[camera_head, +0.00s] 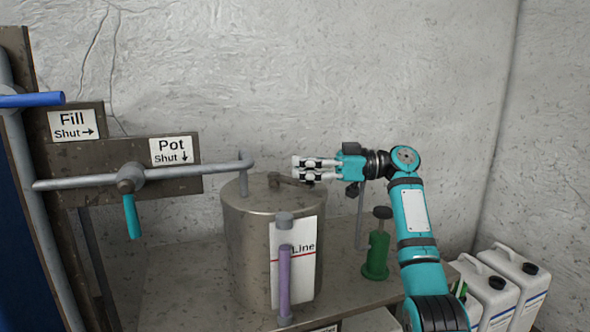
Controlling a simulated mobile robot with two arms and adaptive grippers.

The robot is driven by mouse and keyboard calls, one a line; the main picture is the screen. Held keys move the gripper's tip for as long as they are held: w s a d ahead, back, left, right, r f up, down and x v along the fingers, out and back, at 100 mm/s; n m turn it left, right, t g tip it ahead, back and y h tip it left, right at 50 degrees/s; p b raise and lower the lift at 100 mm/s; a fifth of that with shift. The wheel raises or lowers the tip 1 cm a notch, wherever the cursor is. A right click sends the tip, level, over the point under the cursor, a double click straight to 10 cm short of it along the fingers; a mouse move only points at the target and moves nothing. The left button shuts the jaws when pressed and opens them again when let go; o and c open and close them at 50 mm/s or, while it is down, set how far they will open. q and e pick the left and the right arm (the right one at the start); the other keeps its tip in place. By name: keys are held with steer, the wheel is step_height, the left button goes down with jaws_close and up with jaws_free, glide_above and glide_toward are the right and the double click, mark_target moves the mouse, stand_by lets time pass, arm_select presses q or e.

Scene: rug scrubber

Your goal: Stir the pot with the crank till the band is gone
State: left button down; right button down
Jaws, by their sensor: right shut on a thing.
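The metal pot (250,240) stands on a bench in the middle of the head view. A short dark crank (284,180) lies across the top of its lid. My right gripper (305,170) is shut on the crank's outer end, above the lid's right side; its fingers hide the crank handle. A sight tube (284,275) on the pot's front looks purple, before a white card (308,260) with a red line marked "Line". I cannot make out a separate band in the tube. My left gripper is not in view.
The Pot valve handle (132,216) points down and the blue Fill handle (30,99) points right, both at left. A grey pipe (80,183) runs to the pot. A green bottle (376,255) stands right of the pot, near my right arm. White jugs (492,290) are at lower right.

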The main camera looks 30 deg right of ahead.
steer(key=shift+s+d+r, duration=0.1)
steer(key=shift+s+d, duration=0.05)
steer(key=shift+d, duration=0.15)
steer(key=c, duration=1.8)
jaws_free()
steer(key=shift+c, duration=0.2)
steer(key=o, duration=0.7)
steer(key=shift+s+d+r, duration=0.15)
steer(key=shift+s+d, duration=0.35)
steer(key=shift+d, duration=0.15)
steer(key=shift+o, duration=1)
steer(key=shift+s, duration=0.1)
steer(key=shift+w+a, duration=0.25)
steer(key=shift+a, duration=0.1)
steer(key=v, duration=1.2)
steer(key=shift+s, duration=0.15)
